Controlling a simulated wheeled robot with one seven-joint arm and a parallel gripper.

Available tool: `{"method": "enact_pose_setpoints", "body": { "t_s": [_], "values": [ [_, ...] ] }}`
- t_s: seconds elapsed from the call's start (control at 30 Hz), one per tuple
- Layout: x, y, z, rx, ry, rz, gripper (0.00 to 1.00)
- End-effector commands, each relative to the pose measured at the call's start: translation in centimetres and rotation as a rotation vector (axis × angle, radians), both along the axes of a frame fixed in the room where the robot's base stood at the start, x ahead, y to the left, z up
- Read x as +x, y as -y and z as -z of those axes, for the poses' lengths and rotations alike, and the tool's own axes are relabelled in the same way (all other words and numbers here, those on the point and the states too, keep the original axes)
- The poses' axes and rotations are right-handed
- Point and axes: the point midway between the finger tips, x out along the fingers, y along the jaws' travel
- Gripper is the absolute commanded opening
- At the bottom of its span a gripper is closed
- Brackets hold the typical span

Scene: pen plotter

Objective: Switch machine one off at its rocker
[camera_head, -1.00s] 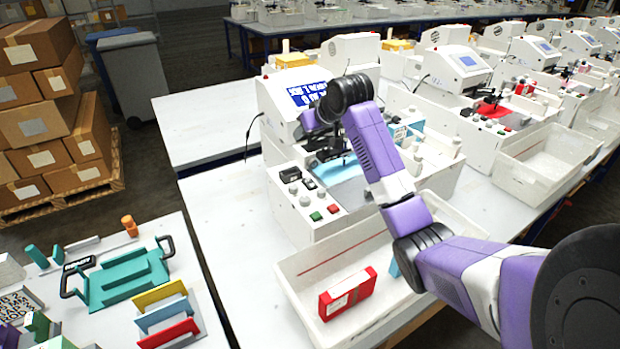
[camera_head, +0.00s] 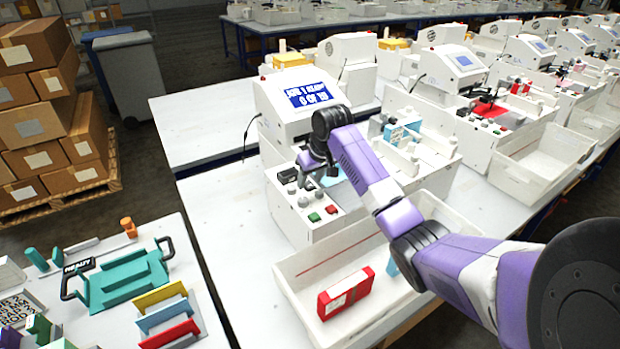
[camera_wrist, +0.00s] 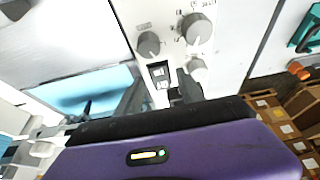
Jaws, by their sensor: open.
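Machine one is the nearest white plotter (camera_head: 283,118), with a blue screen (camera_head: 307,95) that seems to read job 1 ready, 0 of 10. My gripper (camera_head: 303,178) is low over the left of its control panel, fingers pointing down. In the wrist view, the black rocker (camera_wrist: 160,75) with white marks shows just beyond and between the open fingers (camera_wrist: 161,93). The fingers hold nothing; I cannot tell whether one touches the panel. In the head view, my gripper largely hides the rocker.
Grey knobs (camera_wrist: 197,29) stand close beside the rocker. A green button (camera_head: 314,217) and a red button (camera_head: 331,209) are at the panel's front. A white tray (camera_head: 300,287) holding a red box (camera_head: 346,293) is in front. The tabletop left of the machine is clear.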

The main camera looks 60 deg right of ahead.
Motion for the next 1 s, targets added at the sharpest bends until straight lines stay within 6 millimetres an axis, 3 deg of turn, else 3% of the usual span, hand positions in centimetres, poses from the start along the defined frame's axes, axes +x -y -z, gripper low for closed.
{"method": "enact_pose_setpoints", "body": {
  "t_s": [0.33,0.57,1.0],
  "values": [
    [0.18,0.09,0.46,-0.001,0.001,-0.001,0.45],
    [0.19,0.08,0.44,-0.001,0.002,-0.001,0.0],
    [0.66,0.33,-0.14,0.058,-0.097,-0.002,0.0]
  ]
}}
